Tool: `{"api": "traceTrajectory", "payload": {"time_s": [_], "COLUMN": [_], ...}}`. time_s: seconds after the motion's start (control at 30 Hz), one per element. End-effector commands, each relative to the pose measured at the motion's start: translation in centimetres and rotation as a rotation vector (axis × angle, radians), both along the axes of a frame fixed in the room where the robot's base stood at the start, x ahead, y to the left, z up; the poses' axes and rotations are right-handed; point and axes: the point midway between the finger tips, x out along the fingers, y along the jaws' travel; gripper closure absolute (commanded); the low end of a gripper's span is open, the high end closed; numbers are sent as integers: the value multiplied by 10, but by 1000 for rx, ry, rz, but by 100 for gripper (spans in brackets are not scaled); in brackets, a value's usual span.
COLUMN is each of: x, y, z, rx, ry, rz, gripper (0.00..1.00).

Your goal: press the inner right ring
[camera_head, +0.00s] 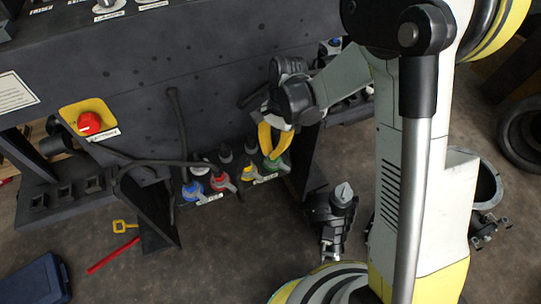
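A row of coloured rings sits on the low dark panel: a blue ring (191,191), a red ring (221,182), a yellow ring (248,173) and a green ring (278,164). The yellow ring is the inner one of the right pair. My gripper (273,157) points down at the right end of the row, with its yellow fingers curving in so their tips come together. The tips overlap the green ring in the picture, right of the yellow ring. I cannot tell whether they touch it. Nothing shows between the fingers.
A red knob (89,123) on a yellow plate is on the dark body at the left. Dark cables hang left of the rings. A red bar (113,255) and a blue case (36,281) lie on the floor. A dark mechanical part (337,218) stands right of the rings.

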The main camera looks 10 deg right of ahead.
Motion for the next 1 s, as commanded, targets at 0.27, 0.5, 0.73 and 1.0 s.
{"api": "traceTrajectory", "payload": {"time_s": [0.27,0.5,0.73,1.0], "x": [-9,-13,-14,-12], "y": [9,13,13,14], "z": [-54,-75,-77,-77], "rx": [0,0,0,0], "ry": [0,0,0,0], "rz": [2,1,1,-4], "gripper": [100,100,100,100]}}
